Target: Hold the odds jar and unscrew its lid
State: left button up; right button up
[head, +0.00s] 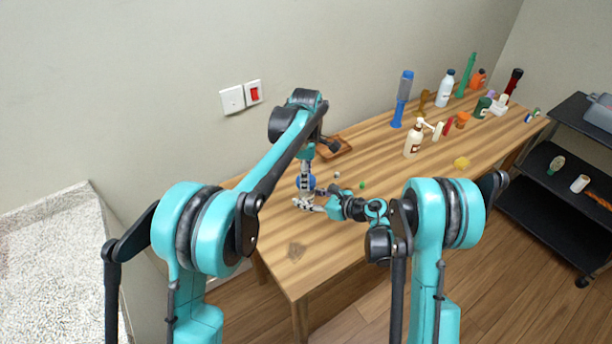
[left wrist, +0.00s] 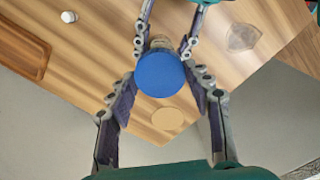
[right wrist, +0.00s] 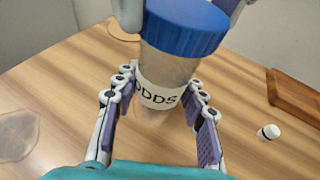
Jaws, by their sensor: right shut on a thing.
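The odds jar (right wrist: 160,95) is a clear jar with a white label reading "ODDS" and a blue lid (right wrist: 185,25). The lid shows from above in the left wrist view (left wrist: 160,73), and blue shows between the grippers in the head view (head: 311,181). My right gripper (right wrist: 160,105) is shut on the jar's body, one finger on each side of the label. My left gripper (left wrist: 160,80) points down from above, open, with its fingers on either side of the lid. A small gap seems to show beside the lid. The jar's base is partly hidden.
A brown wooden tray (right wrist: 295,105) and a small white capped item (right wrist: 268,132) are near the jar. A tan disc (left wrist: 168,118) lies below it. Several bottles, including a white pump bottle (head: 412,142), stand farther right. A black cart (head: 545,190) is at the right.

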pick_arm(q)
jog(key=o, duration=0.3)
jog(key=c, duration=0.5)
jog(key=n, duration=0.6)
jog(key=n, duration=0.6)
